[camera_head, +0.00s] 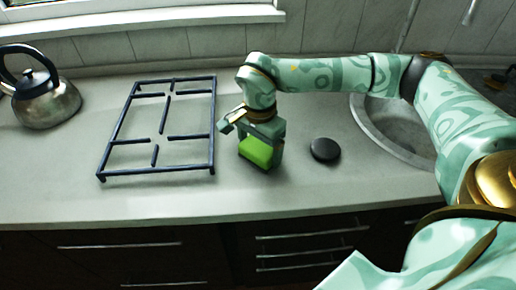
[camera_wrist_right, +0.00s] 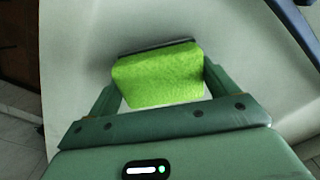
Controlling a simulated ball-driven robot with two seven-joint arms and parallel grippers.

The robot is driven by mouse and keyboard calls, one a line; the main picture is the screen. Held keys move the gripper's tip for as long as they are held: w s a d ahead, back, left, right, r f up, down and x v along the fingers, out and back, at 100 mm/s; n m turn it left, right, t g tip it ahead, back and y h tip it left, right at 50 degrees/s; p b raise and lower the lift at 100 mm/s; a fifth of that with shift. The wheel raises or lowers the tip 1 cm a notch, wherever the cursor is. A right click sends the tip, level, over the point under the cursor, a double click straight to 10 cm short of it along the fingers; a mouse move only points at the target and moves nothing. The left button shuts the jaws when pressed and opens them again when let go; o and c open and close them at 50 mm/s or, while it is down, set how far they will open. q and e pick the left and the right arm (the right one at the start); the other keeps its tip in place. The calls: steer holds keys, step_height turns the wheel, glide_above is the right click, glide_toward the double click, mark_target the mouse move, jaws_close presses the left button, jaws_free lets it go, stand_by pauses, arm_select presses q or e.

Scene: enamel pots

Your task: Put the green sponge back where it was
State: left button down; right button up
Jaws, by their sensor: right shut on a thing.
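The green sponge (camera_head: 256,151) is a bright green block with a darker layer along one side. My right gripper (camera_head: 261,148) is shut on it, over the counter between the hob grate and a small black disc. In the right wrist view the sponge (camera_wrist_right: 158,76) sits between the two fingers of the right gripper (camera_wrist_right: 160,92), with its dark edge on the far side. I cannot tell whether the sponge touches the counter. My left gripper is not in view.
A dark hob grate (camera_head: 168,137) lies left of the gripper. A black disc (camera_head: 325,150) lies right of it, before a round sink (camera_head: 398,130). A steel kettle (camera_head: 45,104) stands far left. The counter's front edge is close; bare counter (camera_head: 240,195) shows in front.

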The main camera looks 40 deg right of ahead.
mark_target(260, 146)
steer(key=shift+r, duration=0.1)
steer(key=o, duration=0.8)
arm_select(q)
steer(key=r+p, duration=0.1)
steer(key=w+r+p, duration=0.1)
steer(key=p, duration=0.1)
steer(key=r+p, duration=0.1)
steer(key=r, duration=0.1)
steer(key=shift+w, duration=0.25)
arm_select(e)
step_height(260, 146, up, 12)
